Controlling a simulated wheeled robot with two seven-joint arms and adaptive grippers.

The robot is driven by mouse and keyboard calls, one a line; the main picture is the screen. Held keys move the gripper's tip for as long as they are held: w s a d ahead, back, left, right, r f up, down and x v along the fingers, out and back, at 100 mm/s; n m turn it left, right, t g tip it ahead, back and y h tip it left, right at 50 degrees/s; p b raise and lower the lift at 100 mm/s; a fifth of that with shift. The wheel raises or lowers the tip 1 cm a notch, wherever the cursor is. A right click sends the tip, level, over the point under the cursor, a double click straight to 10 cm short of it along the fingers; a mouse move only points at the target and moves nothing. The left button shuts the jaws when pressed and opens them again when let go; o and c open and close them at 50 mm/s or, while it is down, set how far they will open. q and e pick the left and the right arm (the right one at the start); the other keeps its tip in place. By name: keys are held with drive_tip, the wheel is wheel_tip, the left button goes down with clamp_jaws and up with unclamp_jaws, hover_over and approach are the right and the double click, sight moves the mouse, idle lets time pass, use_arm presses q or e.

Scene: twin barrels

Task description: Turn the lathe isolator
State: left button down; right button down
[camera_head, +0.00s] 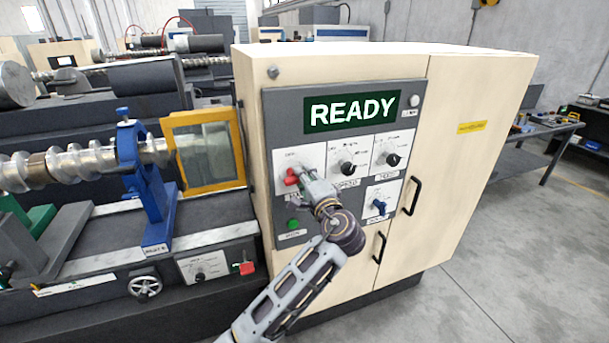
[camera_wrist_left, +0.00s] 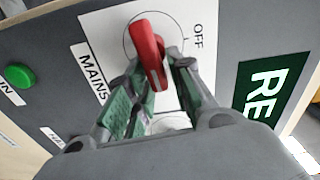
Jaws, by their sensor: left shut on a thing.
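The isolator is a red handle (camera_head: 291,177) on a white plate marked MAINS, at the left of the grey control panel (camera_head: 420,98). In the left wrist view the red handle (camera_wrist_left: 150,52) stands between the green-padded fingers, with OFF printed to its upper right. My left gripper (camera_head: 303,177) is shut on this handle, and it also shows in the left wrist view (camera_wrist_left: 158,62). The fingers hide part of the handle and plate. My right gripper is not in view.
The panel display (camera_head: 350,110) reads READY. Two black knobs (camera_head: 347,168) (camera_head: 393,160), a blue switch (camera_head: 379,206) and a green button (camera_head: 293,224) sit close by. Black door handles (camera_head: 412,196) stick out at the right. The lathe (camera_head: 90,165) stands at the left.

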use_arm(q)
drive_tip(key=shift+f+m, duration=0.2)
drive_tip(key=shift+m, duration=0.4)
drive_tip(key=c, duration=1.5)
unclamp_jaws()
drive_tip(key=shift+o, duration=0.3)
drive_tip(key=shift+s, duration=0.1)
drive_tip(key=v, duration=0.7)
drive_tip(key=shift+s+d, duration=0.15)
